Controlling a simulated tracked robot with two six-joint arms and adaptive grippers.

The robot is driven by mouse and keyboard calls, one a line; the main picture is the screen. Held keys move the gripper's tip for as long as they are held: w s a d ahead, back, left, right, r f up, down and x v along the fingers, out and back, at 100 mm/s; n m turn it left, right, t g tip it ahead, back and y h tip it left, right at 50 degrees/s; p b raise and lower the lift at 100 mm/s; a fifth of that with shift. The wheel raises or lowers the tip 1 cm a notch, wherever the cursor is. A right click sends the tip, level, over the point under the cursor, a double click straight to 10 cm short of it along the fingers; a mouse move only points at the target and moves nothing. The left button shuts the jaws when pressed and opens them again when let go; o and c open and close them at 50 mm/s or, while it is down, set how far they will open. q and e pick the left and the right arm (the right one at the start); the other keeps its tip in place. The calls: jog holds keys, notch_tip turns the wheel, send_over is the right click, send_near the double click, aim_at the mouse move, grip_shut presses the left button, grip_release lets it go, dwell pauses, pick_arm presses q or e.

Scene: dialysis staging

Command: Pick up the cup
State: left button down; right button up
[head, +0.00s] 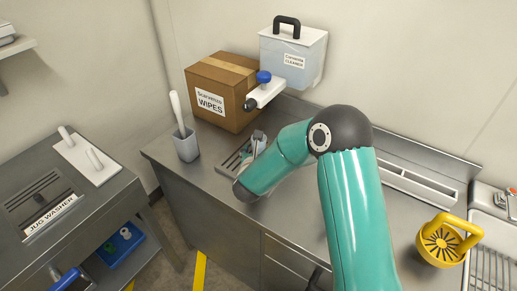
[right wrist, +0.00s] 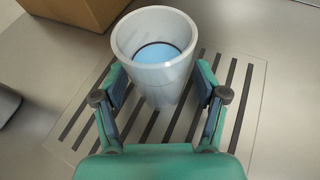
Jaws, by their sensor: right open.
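The cup (right wrist: 160,75) is pale grey-white, round and upright, with a light blue inside and a dark ring line, in the right wrist view. It stands on a slotted drain plate (right wrist: 250,110). My right gripper (right wrist: 160,90) is open, with one finger on each side of the cup's near lower part. I cannot tell whether the fingers touch it. In the head view my teal right arm hides much of this spot, and only a small part of the cup (head: 259,141) shows beyond the forearm. My left gripper is not in view.
A cardboard wipes box (head: 224,91) stands behind the drain plate. A grey holder with a brush (head: 186,146) is to its left. A tap with a blue knob (head: 264,77) juts out above. A yellow-handled item (head: 442,243) sits at the right.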

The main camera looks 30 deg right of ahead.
jog(key=c, duration=1.3)
jog(key=shift+r, duration=0.2)
